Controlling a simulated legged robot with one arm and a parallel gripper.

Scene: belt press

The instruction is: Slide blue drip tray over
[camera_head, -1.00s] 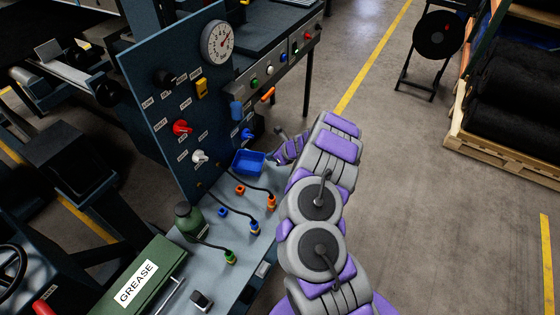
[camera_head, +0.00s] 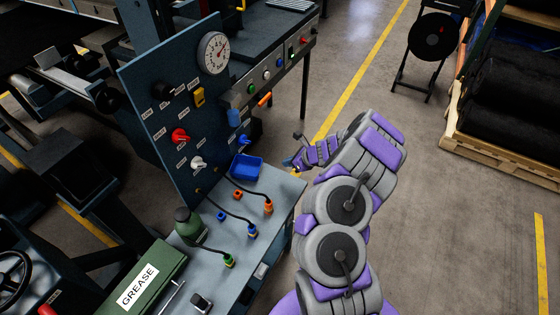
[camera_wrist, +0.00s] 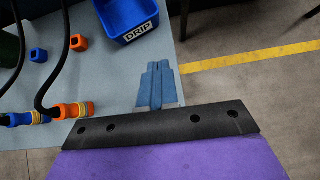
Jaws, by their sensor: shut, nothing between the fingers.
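The blue drip tray (camera_head: 246,167) is a small open box on the far end of the grey bench top, near the foot of the blue panel. In the wrist view the tray (camera_wrist: 122,14) shows at the top, cut by the frame edge, with a white DRIP label facing my gripper. My gripper (camera_head: 289,164) is to the right of the tray, apart from it, near the bench's right edge. In the wrist view its blue fingers (camera_wrist: 158,80) are together with nothing between them, below and to the right of the tray.
Hoses with orange (camera_head: 268,206), blue (camera_head: 252,230) and green (camera_head: 229,261) connectors lie on the bench, with small orange (camera_head: 237,194) and blue (camera_head: 222,215) blocks.

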